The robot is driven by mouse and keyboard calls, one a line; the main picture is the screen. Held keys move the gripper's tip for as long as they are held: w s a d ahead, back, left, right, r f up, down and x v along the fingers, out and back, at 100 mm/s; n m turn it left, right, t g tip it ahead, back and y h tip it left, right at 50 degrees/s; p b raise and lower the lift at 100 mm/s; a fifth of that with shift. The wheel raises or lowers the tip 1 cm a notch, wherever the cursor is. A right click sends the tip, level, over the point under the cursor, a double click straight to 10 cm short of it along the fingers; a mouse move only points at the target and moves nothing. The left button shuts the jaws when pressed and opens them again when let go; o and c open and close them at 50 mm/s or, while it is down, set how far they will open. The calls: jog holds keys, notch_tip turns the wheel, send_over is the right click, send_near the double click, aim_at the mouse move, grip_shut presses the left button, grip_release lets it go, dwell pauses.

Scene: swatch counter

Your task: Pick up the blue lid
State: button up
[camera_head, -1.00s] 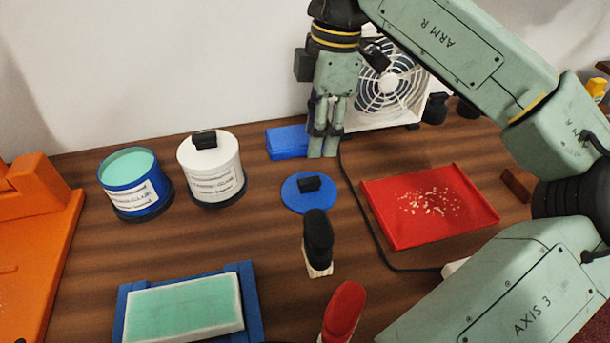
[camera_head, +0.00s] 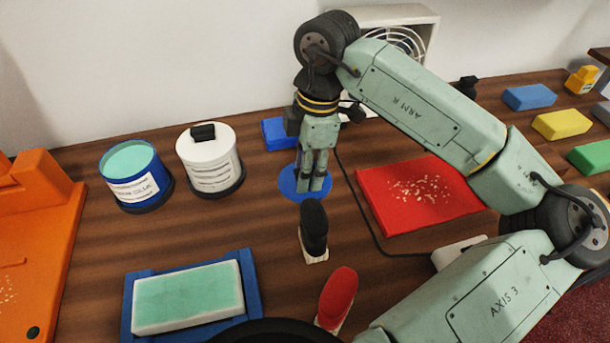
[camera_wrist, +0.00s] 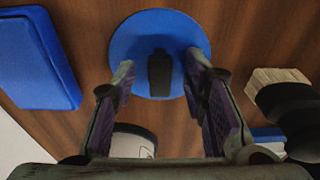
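The blue lid (camera_head: 290,187) is a flat blue disc lying on the wooden counter, in the middle of the head view. My gripper (camera_head: 312,190) is over it and hides its middle and its handle there. In the wrist view the blue lid (camera_wrist: 182,28) shows with its upright-looking black handle (camera_wrist: 160,73) at the centre. My gripper (camera_wrist: 160,68) is open in the wrist view, with one finger on each side of the handle and gaps between. I cannot tell exactly how high the fingertips are above the lid.
A black-handled brush (camera_head: 314,228) stands close in front of the lid. A blue block (camera_head: 280,133) lies behind it. An open blue tub (camera_head: 134,186) and a white lidded tub (camera_head: 212,165) stand left. A red tray (camera_head: 385,215) lies right, past a black cable (camera_head: 362,207).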

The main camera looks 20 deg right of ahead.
jog(key=shift+c, duration=0.4)
grip_shut()
jog(key=shift+r, duration=0.1)
